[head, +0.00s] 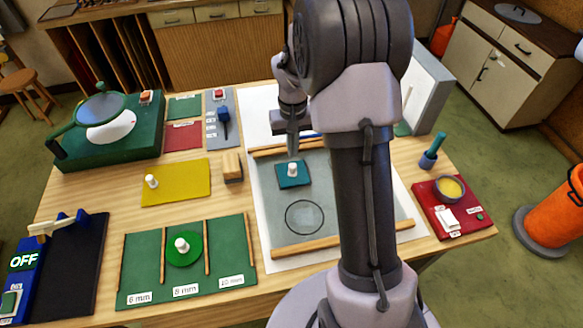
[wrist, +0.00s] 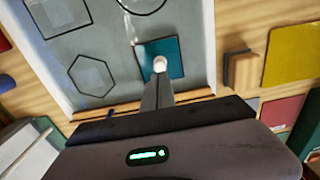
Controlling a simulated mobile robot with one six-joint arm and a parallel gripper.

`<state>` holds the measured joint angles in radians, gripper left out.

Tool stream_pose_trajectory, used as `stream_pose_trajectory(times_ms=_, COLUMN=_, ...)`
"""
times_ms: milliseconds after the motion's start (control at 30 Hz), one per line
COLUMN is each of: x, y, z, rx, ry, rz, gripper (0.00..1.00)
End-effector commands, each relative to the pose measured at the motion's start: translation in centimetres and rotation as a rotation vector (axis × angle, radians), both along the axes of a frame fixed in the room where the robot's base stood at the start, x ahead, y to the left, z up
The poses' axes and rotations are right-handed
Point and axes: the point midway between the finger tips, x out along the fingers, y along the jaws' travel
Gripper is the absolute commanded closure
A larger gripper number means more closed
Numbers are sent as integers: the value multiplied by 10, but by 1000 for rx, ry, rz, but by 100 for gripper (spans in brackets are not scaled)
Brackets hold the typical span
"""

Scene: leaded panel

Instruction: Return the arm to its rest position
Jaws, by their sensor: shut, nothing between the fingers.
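My arm stands in front of the table in the head view and hides part of the panel and the items behind it. My gripper (head: 293,148) is shut and empty, pointing down over the far part of the grey panel (head: 262,208). In the wrist view its closed fingers (wrist: 158,82) end close to the white knob (wrist: 159,63) of a teal square piece (wrist: 172,47). In the head view the teal square (head: 283,183) lies on the panel, its knob just below the fingertips. I cannot tell whether they touch.
Wooden strips (head: 300,249) edge the panel, which bears a circle outline (head: 305,217). A wooden block (head: 232,168) and yellow sheet (head: 190,190) lie left. A green rack (head: 140,292) holds a green disc (head: 184,259). A red tray (head: 462,228) with a bowl stands right.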

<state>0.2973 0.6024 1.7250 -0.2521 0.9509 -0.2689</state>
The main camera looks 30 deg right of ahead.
Motion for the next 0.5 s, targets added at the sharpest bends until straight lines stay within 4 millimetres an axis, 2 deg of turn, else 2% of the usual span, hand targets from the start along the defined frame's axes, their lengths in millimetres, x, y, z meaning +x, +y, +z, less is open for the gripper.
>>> stream_pose_trajectory(times_ms=33, x=0, y=0, z=10, rx=0, ry=0, rz=0, gripper=100)
stream_pose_trajectory(times_ms=233, x=0, y=0, z=30, rx=0, ry=-1, rz=0, gripper=100)
stream_pose_trajectory(times_ms=500, x=0, y=0, z=29, rx=0, ry=-1, rz=0, gripper=100)
